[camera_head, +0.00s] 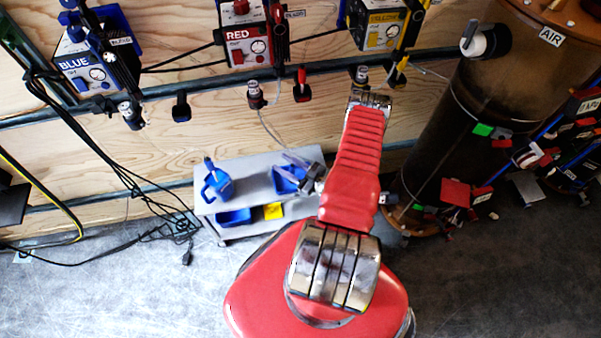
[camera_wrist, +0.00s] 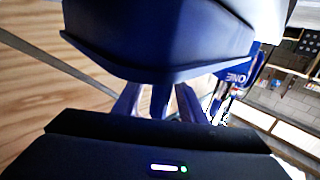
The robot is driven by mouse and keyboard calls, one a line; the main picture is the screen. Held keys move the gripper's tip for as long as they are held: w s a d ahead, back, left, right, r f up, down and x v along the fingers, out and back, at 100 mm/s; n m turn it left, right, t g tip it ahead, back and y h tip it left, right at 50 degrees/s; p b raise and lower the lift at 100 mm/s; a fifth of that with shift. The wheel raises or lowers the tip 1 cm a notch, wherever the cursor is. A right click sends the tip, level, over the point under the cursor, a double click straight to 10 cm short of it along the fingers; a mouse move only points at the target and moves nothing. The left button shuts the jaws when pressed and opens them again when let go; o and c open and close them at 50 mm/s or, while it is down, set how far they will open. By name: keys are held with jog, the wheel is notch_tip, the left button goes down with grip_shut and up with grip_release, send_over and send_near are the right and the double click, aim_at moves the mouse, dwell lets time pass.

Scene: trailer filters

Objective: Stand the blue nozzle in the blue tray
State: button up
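A blue piece, which I take to be the blue nozzle (camera_head: 287,180), is at my gripper (camera_head: 308,176) above the right part of a low grey bench. In the wrist view its wide dark blue body (camera_wrist: 160,45) fills the top, and my gripper's fingers (camera_wrist: 158,101) close around a narrow part below it. Its far end is hidden. The blue tray (camera_head: 234,217) lies at the bench's front left, to the left of and below my gripper.
A blue jug-like container (camera_head: 217,186) stands on the grey bench (camera_head: 255,168), behind the blue tray. A yellow tray (camera_head: 273,211) lies right of the blue tray. Black cables (camera_head: 120,185) hang at the left. A large brown cylinder (camera_head: 470,125) stands at the right.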

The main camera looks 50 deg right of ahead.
jog(key=shift+s+d, duration=0.4)
jog(key=shift+s, duration=1.8)
jog(key=shift+s+d, duration=0.45)
jog(key=shift+s, duration=1.75)
jog(key=shift+s+d, duration=0.4)
jog(key=shift+s, duration=1.8)
jog(key=shift+s, duration=0.1)
